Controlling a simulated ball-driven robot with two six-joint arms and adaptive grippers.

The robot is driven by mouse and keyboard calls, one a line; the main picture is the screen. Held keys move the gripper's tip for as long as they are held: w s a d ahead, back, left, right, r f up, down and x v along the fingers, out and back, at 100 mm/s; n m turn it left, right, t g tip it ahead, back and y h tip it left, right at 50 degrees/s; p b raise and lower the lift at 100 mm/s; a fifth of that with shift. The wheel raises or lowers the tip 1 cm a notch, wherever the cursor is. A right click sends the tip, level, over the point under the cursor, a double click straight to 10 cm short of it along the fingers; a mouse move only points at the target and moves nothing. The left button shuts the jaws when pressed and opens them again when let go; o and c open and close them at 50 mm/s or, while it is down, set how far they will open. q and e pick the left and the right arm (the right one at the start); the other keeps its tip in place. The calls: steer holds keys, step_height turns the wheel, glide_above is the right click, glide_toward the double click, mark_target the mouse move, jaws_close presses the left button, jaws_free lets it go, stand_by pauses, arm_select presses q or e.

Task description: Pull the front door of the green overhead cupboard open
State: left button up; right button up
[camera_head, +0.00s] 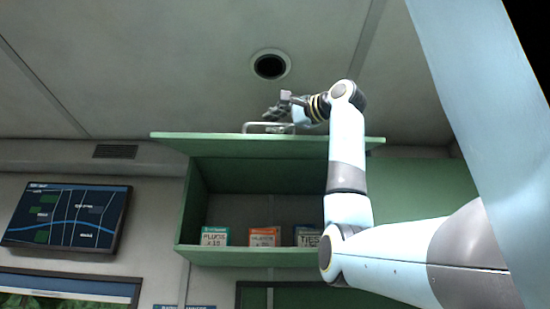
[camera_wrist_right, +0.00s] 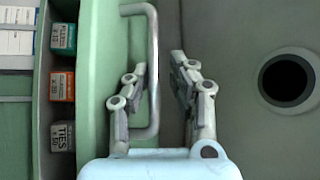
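The green cupboard's front door (camera_head: 230,145) is swung up, and stands out roughly level above the open cupboard (camera_head: 195,210). Its metal handle (camera_head: 254,127) is on the door's upper face; it also shows in the right wrist view (camera_wrist_right: 153,30). My right gripper (camera_head: 281,107) is at the handle, just above the door. In the right wrist view my right gripper (camera_wrist_right: 158,62) is open, with a finger on each side of the handle bar and a gap on the right. Whether a finger touches the bar is unclear. My left gripper is not in view.
Inside the cupboard stand several small boxes, among them a green one (camera_head: 214,236), an orange one (camera_head: 264,237) and one marked TIES (camera_head: 307,237). The ceiling with a round dark vent (camera_head: 270,66) is close above the gripper. A wall screen (camera_head: 66,217) hangs at left.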

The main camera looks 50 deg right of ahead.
steer(key=shift+w+d, duration=0.1)
steer(key=shift+d, duration=0.05)
steer(key=shift+f, duration=0.1)
steer(key=v, duration=1.2)
stand_by(0.3)
